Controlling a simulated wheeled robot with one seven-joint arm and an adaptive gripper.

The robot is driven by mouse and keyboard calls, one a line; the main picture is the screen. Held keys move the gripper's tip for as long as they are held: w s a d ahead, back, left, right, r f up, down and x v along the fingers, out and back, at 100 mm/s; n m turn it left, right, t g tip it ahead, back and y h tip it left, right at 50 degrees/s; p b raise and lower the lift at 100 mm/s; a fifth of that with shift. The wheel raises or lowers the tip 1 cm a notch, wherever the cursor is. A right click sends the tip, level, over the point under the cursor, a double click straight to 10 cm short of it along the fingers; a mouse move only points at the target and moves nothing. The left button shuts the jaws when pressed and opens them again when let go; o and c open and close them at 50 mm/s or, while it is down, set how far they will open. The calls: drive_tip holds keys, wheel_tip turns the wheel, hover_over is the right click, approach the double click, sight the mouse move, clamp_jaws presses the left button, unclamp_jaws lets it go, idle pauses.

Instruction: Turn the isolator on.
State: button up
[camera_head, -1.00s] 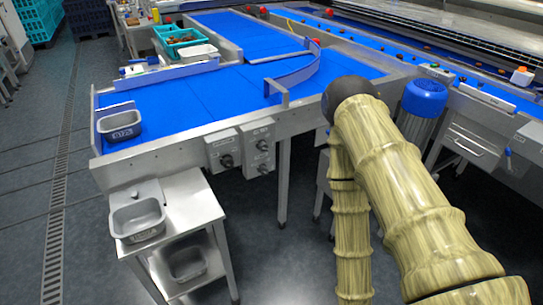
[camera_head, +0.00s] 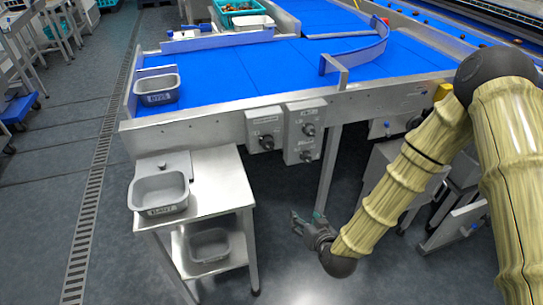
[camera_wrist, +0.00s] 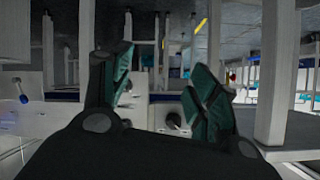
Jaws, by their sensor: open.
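Two grey control boxes hang on the conveyor's front side in the head view. The left box (camera_head: 264,129) has one dark rotary knob (camera_head: 266,142). The right box (camera_head: 304,132) has two dark knobs, one above the other. Their labels are too small to read, so I cannot tell which is the isolator or how its switch is set. My gripper (camera_head: 309,227) is below and apart from the boxes, near the conveyor leg. In the wrist view my gripper (camera_wrist: 160,85) is open and empty, its green-padded fingers apart. A dark round knob (camera_wrist: 173,121) shows between them, farther off.
A steel side table (camera_head: 215,178) with a grey tub (camera_head: 160,192) stands left of my gripper. Another tub (camera_head: 209,246) is on its lower shelf. A conveyor leg (camera_head: 328,165) stands close behind my gripper. Steel drawers and frames crowd the right; the floor in front is clear.

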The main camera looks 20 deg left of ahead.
sight(270, 147)
drive_tip(key=w+a+r+n+t+y+b, duration=0.1)
drive_tip(key=w+a+r+t+y, duration=0.1)
drive_tip(key=w+a+r, duration=0.3)
drive_tip(key=w+a+r+t+y+b, duration=0.1)
drive_tip(key=w+a+r+t+b, duration=0.15)
drive_tip(key=a+r, duration=0.45)
drive_tip(key=x, duration=0.3)
drive_tip(key=p+x, duration=0.1)
drive_tip(key=x, duration=0.3)
drive_tip(key=r+x, duration=0.1)
drive_tip(key=x, duration=0.2)
drive_tip(key=shift+w+d+r, duration=0.1)
drive_tip(key=shift+w+d, duration=0.2)
drive_tip(key=shift+w, duration=0.15)
drive_tip(key=c, duration=1)
